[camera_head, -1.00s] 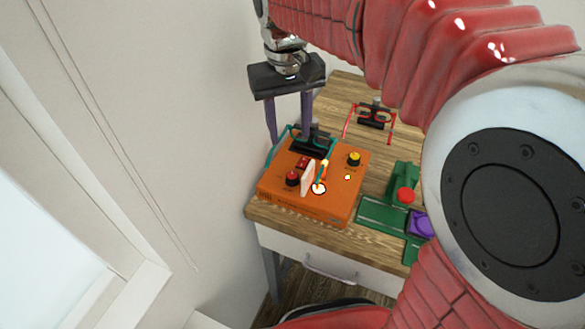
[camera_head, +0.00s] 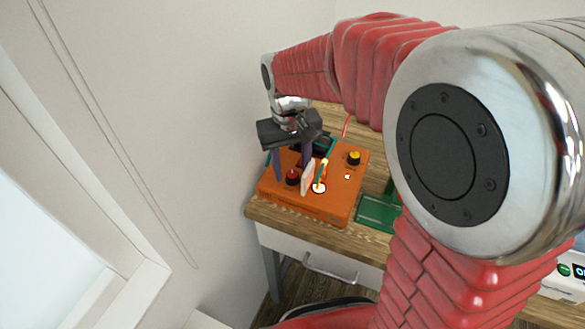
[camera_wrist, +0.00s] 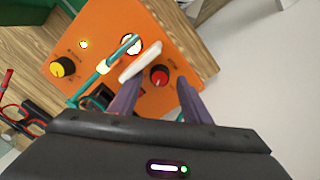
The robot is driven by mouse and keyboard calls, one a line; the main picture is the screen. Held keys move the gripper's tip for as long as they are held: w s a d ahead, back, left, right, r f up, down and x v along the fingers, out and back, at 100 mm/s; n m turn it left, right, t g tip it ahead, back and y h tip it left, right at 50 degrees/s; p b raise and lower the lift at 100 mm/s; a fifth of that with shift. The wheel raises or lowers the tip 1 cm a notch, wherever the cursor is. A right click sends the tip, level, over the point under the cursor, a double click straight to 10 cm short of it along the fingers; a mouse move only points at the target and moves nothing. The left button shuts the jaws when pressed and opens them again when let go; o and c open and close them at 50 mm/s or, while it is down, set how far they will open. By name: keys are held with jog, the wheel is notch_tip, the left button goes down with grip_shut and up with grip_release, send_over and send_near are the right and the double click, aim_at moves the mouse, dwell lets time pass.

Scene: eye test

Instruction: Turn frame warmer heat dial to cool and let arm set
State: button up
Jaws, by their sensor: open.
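The orange frame warmer (camera_head: 330,205) sits on the wooden bench. Its red dial (camera_wrist: 159,76) lies between the two purple fingers of my gripper (camera_wrist: 159,78); contact cannot be told. In the head view, my gripper (camera_head: 292,173) reaches down from above around the red dial (camera_head: 292,178). The fingers are apart, with nothing held. A yellow dial (camera_head: 354,158) is at the box's other side. A teal glasses arm (camera_wrist: 118,54) crosses a glowing white round opening (camera_head: 319,188). The teal frame (camera_wrist: 75,103) is partly hidden by my gripper. The dial labels are too small to read.
A white upright plate (camera_wrist: 140,62) stands close beside the red dial and the finger near it. A small lit lamp (camera_wrist: 84,44) is near the yellow dial. Red glasses (camera_wrist: 14,110) and a green fixture (camera_head: 378,212) are on the bench. A wall stands close at left.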

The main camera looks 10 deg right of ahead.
jog(key=shift+f, duration=0.55)
jog(key=shift+c, duration=0.6)
jog(key=c, duration=0.9)
